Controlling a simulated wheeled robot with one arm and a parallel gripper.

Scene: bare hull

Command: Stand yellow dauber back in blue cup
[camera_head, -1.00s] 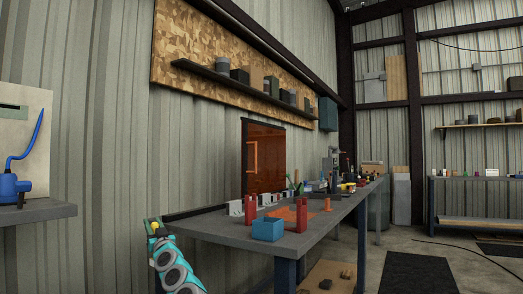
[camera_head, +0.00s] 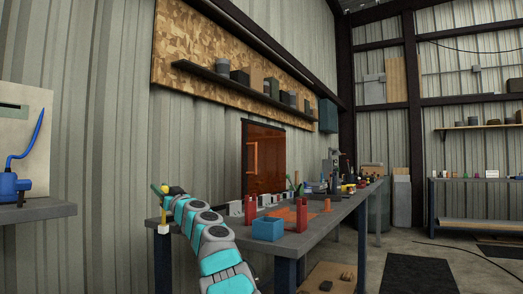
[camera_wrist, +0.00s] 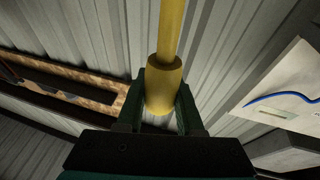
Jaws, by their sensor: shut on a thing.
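My gripper (camera_wrist: 160,102) is shut on the yellow dauber (camera_wrist: 164,86), its fingers on either side of the thick yellow collar. In the wrist view a thinner yellow shaft runs out of the top of the picture. In the head view my gripper (camera_head: 161,190) is above the bench's near left corner. The dauber (camera_head: 164,212) hangs about upright there, with a pale block-like lower end. A blue, square-sided open container (camera_head: 268,230), the likely blue cup, stands on the bench to the right of and apart from my gripper. Its inside is hidden.
Two red upright blocks (camera_head: 302,214) stand by the blue container on the grey bench (camera_head: 218,237). White brackets (camera_head: 236,208) and an orange cone (camera_head: 327,205) are behind. A side shelf (camera_head: 40,211) with a blue tool is at left. The wall is close behind.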

